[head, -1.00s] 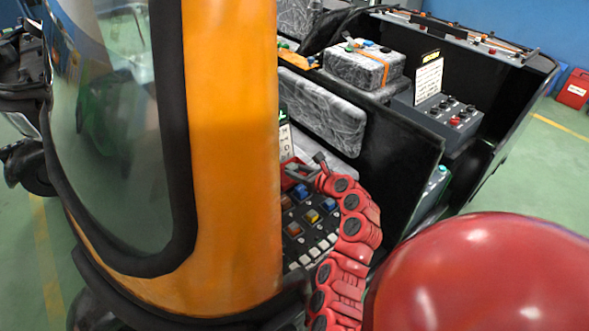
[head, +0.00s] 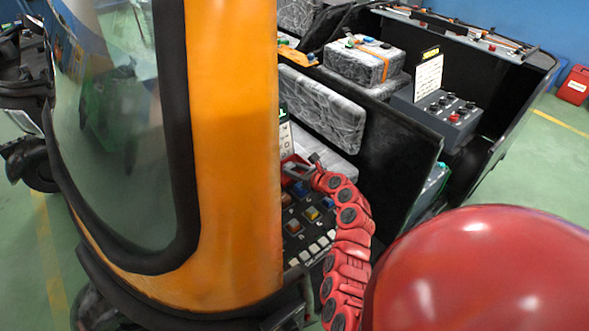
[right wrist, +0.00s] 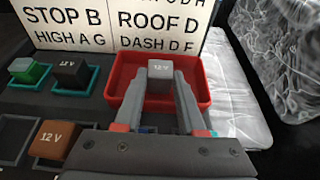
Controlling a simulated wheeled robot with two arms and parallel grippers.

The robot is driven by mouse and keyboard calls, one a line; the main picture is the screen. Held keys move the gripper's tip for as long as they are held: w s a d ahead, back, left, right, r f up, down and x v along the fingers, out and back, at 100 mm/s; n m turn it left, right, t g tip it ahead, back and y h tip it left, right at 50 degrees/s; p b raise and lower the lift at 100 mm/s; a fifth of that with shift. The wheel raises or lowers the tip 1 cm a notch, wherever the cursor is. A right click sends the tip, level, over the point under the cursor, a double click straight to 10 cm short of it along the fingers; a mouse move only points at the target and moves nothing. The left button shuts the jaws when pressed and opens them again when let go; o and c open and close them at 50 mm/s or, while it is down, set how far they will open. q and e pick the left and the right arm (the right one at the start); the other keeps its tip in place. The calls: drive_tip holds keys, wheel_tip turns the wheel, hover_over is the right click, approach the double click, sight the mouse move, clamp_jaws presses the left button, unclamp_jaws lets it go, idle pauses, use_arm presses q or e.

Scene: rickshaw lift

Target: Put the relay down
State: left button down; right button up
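My right gripper (right wrist: 161,82) has its two grey fingers on either side of a grey relay (right wrist: 160,70) marked 12 V. The fingertips appear to touch its sides. The relay is at the red tray (right wrist: 205,80), within its outline; whether it rests on the tray floor is hard to tell. In the head view my right gripper (head: 297,168) is small at the end of my red segmented arm, beside the dashboard panel. My left gripper is not in view.
A green relay (right wrist: 27,70), a black relay (right wrist: 72,72) and a brown relay (right wrist: 55,139) sit left of the tray. A white label card (right wrist: 110,25) stands behind. The orange pillar (head: 235,150) stands close on the left, grey seats (head: 322,108) beyond.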

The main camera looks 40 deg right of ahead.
drive_tip(key=o, duration=0.4)
drive_tip(key=shift+r, duration=0.2)
drive_tip(key=b+v, duration=0.2)
drive_tip(key=v, duration=1)
drive_tip(key=shift+f, duration=0.1)
drive_tip(key=shift+s, duration=0.1)
